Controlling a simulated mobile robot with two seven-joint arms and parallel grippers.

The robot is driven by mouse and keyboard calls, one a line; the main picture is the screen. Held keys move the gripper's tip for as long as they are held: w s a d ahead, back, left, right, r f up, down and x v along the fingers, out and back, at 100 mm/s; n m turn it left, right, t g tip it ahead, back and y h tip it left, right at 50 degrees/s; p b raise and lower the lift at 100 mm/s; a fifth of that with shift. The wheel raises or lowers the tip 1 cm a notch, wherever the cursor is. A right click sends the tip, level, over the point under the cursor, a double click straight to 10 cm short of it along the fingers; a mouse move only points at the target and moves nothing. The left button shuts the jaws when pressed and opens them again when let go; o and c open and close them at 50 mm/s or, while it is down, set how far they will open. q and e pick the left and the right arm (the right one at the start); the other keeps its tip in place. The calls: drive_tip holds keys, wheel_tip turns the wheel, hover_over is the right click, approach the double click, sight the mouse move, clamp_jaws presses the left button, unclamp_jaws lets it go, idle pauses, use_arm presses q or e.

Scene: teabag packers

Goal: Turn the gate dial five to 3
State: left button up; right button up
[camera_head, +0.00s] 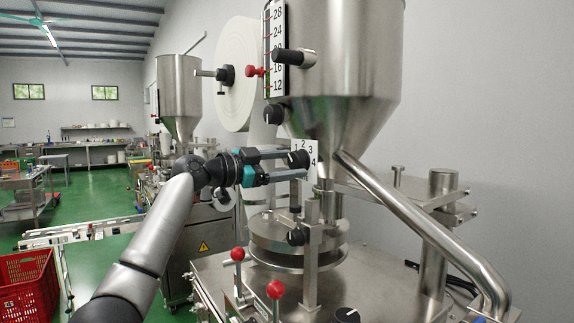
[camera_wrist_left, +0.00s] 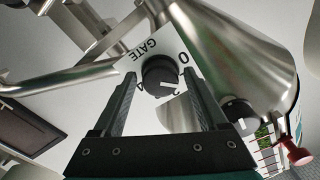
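The gate dial is a black round knob (camera_head: 298,159) on a white plate (camera_head: 311,149) with numbers, below the big steel hopper. In the left wrist view the dial (camera_wrist_left: 159,74) sits between my fingers, by the word GATE and a 0. A white mark shows on its face; I cannot tell which number it points to. My left gripper (camera_head: 292,164) reaches in from the left, fingers spread on either side of the dial. In the left wrist view the gripper (camera_wrist_left: 160,80) appears open with small gaps beside the dial. My right gripper is not in view.
The steel hopper (camera_head: 345,60) and its slanted pipe (camera_head: 420,235) stand close right of the dial. Another black knob (camera_head: 273,114) is just above. A red crate (camera_head: 27,285) sits at lower left.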

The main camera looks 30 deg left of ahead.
use_arm(q)
drive_tip(key=shift+o, duration=0.5)
drive_tip(key=shift+s+a, duration=0.15)
drive_tip(key=shift+s, duration=0.1)
drive_tip(key=b+v, duration=0.5)
drive_tip(key=v, duration=0.9)
drive_tip(key=shift+s+b, duration=0.3)
drive_tip(key=shift+a, duration=0.1)
drive_tip(key=shift+f, duration=0.1)
